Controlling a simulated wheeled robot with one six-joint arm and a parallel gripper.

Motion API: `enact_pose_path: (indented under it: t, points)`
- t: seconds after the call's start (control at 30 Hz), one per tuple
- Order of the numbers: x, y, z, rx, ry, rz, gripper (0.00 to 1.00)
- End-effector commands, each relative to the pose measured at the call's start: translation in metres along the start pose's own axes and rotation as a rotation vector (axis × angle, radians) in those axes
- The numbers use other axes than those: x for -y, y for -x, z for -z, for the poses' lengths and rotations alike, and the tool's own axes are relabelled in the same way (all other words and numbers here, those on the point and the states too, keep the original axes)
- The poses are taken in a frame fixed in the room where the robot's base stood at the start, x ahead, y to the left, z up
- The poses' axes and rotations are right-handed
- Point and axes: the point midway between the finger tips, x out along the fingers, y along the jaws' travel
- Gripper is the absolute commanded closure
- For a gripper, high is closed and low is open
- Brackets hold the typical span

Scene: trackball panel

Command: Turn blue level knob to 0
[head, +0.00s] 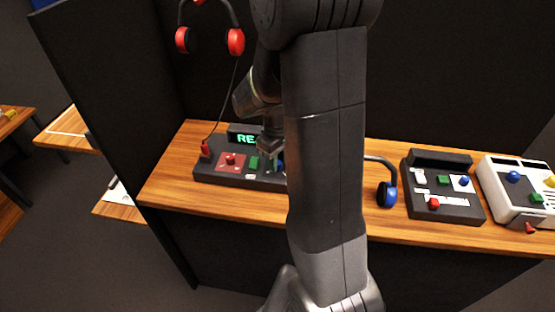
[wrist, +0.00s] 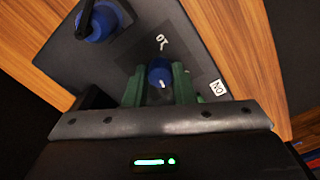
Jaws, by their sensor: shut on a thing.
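The blue level knob (wrist: 160,72) is between the two green fingertips of my gripper (wrist: 160,84) in the wrist view, and the gripper is shut on it. A white pointer mark shows on the knob's near side, toward my gripper. White characters (wrist: 162,42) are printed on the dark plate beyond the knob, too small to read surely. A white label (wrist: 218,88) sits to its right. In the head view my gripper (head: 270,152) is over the right part of the dark panel (head: 212,177); my arm hides the panel's right end.
A round blue part with a black piece (wrist: 98,22) is close by at upper left in the wrist view. The panel also has a green-lit display (head: 245,138), a red ball (head: 230,160) and a green button (head: 254,162). A blue headset (head: 387,193) and two other panels stand right.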

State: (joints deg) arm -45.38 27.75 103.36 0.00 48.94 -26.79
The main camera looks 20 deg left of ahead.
Motion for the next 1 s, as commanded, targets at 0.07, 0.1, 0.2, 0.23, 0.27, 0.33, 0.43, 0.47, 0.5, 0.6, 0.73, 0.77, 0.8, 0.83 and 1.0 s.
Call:
enact_pose_path:
  t: [0.07,0.1,0.2,0.23,0.27,0.33,0.43,0.47,0.5,0.6,0.73,0.77,0.8,0.83,1.0]
  points:
    - [-0.0005,0.0010,0.0008,-0.003,0.073,-0.002,1.00]
    - [-0.0005,0.0010,0.0008,-0.003,0.110,-0.002,1.00]
    - [-0.0005,0.0010,0.0009,-0.003,0.205,-0.002,1.00]
    - [-0.0005,0.0010,0.0009,-0.003,0.234,-0.002,1.00]
    - [-0.0005,0.0010,0.0009,-0.003,0.262,-0.002,1.00]
    - [-0.0005,0.0011,0.0009,-0.003,0.329,-0.002,1.00]
    - [-0.0005,0.0011,0.0009,-0.003,0.424,-0.003,1.00]
    - [-0.0006,0.0011,0.0010,-0.003,0.452,-0.003,1.00]
    - [-0.0006,0.0011,0.0010,-0.003,0.490,-0.003,1.00]
    - [-0.0006,0.0011,0.0010,-0.003,0.580,-0.003,1.00]
    - [-0.0006,0.0011,0.0011,-0.003,0.689,-0.003,1.00]
    - [-0.0006,0.0012,0.0011,-0.003,0.711,-0.003,1.00]
    - [-0.0006,0.0012,0.0011,-0.003,0.740,-0.003,1.00]
    - [-0.0006,0.0012,0.0011,-0.003,0.760,-0.003,1.00]
    - [-0.0006,0.0012,0.0011,-0.003,0.857,-0.004,1.00]
